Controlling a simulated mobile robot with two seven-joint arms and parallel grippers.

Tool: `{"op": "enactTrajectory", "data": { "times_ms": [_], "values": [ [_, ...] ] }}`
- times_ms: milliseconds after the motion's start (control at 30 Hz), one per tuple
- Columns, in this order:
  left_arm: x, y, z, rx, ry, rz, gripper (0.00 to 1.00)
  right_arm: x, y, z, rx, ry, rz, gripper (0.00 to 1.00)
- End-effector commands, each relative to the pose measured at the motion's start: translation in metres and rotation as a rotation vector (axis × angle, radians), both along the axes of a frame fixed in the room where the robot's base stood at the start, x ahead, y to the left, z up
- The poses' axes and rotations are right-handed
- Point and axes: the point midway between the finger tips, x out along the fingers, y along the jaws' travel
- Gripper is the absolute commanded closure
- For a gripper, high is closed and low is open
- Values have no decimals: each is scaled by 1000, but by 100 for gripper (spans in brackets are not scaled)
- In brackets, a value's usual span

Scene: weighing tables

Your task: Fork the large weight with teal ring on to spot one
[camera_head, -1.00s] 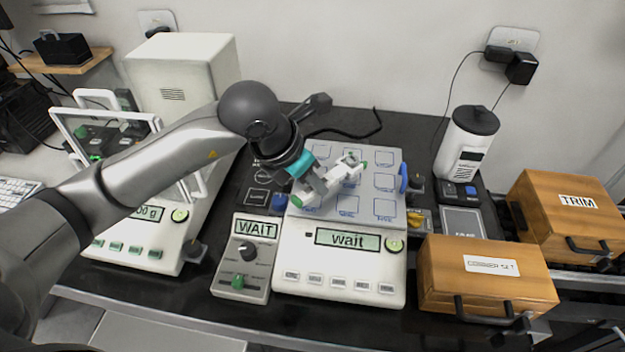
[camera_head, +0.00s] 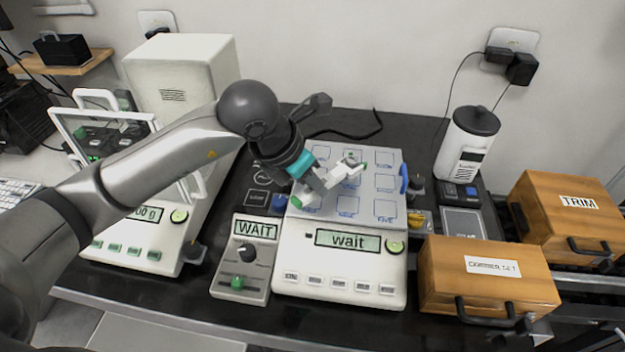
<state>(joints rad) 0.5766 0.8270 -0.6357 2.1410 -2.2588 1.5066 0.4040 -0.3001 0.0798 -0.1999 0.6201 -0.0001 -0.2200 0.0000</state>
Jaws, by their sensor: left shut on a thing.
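My left gripper (camera_head: 317,182) reaches in from the left over the weighing plate (camera_head: 385,155). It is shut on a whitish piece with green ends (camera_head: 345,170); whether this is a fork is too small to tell. A teal band (camera_head: 301,164) shows just above the fingers, at the wrist end. I cannot make out a separate large weight with a teal ring. The plate carries several blue-outlined spots; their labels are too small to read, and the gripper hides some. My right gripper is not in view.
The front scale (camera_head: 340,265) and a control box (camera_head: 240,270) both read "wait". A glass-doored balance (camera_head: 130,235) stands left. Wooden boxes (camera_head: 488,285) stand right, near a white canister (camera_head: 466,145). Small dark pieces (camera_head: 417,187) sit beside the plate.

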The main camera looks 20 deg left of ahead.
Motion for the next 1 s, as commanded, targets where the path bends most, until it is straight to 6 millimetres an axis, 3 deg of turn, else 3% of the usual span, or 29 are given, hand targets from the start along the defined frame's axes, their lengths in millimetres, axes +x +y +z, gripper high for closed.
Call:
{"op": "enactTrajectory", "data": {
  "times_ms": [1000],
  "values": [
    [-5, 3, 0, 0, 0, 0, 100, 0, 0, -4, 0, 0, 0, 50]
  ]
}}
